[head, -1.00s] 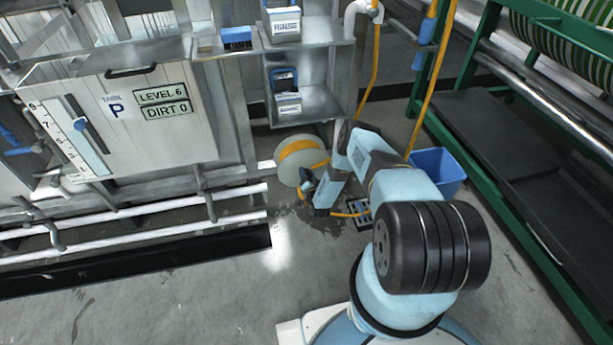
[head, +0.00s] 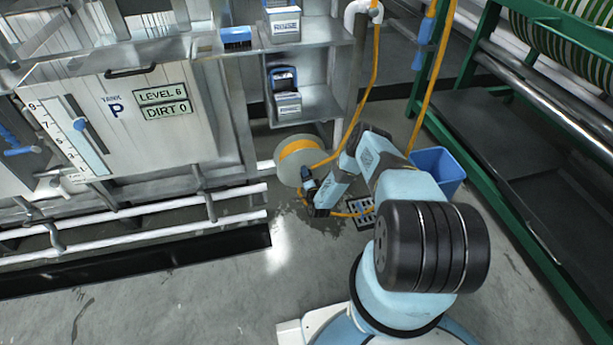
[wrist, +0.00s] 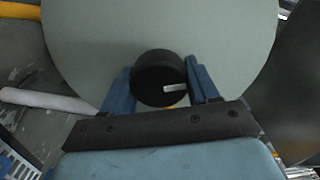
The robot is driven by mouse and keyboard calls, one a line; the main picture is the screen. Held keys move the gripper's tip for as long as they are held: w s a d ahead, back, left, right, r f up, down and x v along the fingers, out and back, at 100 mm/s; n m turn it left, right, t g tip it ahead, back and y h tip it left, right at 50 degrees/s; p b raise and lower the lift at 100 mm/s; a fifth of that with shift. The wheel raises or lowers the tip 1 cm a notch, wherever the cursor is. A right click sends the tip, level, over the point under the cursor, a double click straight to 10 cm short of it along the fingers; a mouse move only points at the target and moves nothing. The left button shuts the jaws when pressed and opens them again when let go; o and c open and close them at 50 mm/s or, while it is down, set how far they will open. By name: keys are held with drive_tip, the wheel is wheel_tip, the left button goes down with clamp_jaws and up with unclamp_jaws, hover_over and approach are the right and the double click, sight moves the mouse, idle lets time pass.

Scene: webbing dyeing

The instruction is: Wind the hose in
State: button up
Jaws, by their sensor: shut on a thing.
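The hose reel (head: 290,172) is a pale grey-green disc with orange hose (head: 297,148) wound on it, low beside the tank frame. In the wrist view the reel's flat face (wrist: 90,40) fills the upper middle. A black round knob (wrist: 158,75) with a white mark stands out from that face. My gripper (wrist: 160,90) has its blue fingers on both sides of the knob and is shut on it. In the head view my gripper (head: 306,182) is at the reel's lower right side, partly hidden by my wrist. Loose orange hose lies on the floor below.
A floor drain grate (head: 362,212) lies right of the reel. A blue bin (head: 437,168) stands by the green rack (head: 500,205). Tank P (head: 130,125) and white pipes (head: 150,205) are at left. An orange hose (head: 368,85) runs down from a white elbow pipe (head: 360,10).

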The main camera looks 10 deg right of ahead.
drive_tip(key=shift+s+d+f, duration=0.1)
drive_tip(key=shift+d+f, duration=0.05)
drive_tip(key=shift+d, duration=0.05)
drive_tip(key=o, duration=0.8)
drive_tip(key=shift+o, duration=1)
drive_tip(key=shift+a, duration=0.1)
drive_tip(key=s, duration=1.3)
drive_tip(key=shift+s, duration=0.3)
